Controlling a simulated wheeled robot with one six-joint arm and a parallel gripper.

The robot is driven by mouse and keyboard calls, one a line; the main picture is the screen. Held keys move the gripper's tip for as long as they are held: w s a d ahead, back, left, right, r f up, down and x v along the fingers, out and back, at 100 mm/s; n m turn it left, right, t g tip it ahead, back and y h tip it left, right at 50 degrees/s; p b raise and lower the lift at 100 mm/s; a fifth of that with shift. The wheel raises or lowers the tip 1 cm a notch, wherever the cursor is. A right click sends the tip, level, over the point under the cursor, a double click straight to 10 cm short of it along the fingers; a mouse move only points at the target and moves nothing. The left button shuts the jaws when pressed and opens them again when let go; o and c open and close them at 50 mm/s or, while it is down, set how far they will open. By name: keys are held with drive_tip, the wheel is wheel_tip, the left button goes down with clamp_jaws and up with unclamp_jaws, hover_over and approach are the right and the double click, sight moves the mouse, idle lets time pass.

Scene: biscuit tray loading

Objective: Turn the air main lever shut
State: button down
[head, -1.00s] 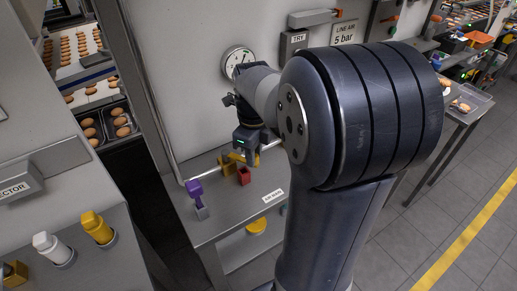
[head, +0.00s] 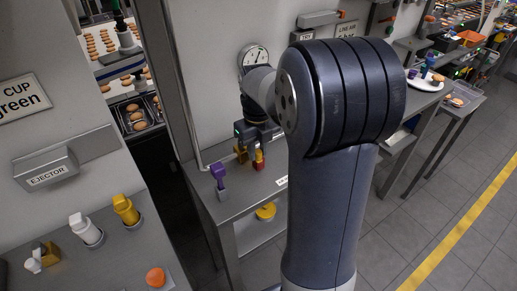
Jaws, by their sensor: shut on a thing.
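The air main lever is a red handle (head: 259,165) beside a brass-coloured valve body (head: 241,153) on the pipe above the steel bench. My gripper (head: 258,154) points down onto the red handle and is shut on it. The fingertips are small in the head view and partly hidden, so the exact grip is hard to see. My arm hides the bench and wall to the right of the valve. The label plate (head: 281,181) on the bench edge is partly covered.
A purple lever (head: 218,174) stands on the bench left of the valve. A round gauge (head: 254,56) is on the wall behind. A yellow round thing (head: 266,211) is under the bench top. The ejector panel (head: 52,170) is at the left. Free floor lies at the right.

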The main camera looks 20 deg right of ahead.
idle(0.3)
drive_tip(key=c, duration=1.2)
unclamp_jaws()
drive_tip(key=shift+a, duration=0.1)
wheel_tip(320, 180, up, 11)
drive_tip(key=shift+b, duration=0.3)
drive_tip(key=shift+f, duration=0.2)
wheel_tip(320, 180, down, 11)
drive_tip(key=shift+r+p, duration=0.15)
drive_tip(key=shift+p, duration=0.15)
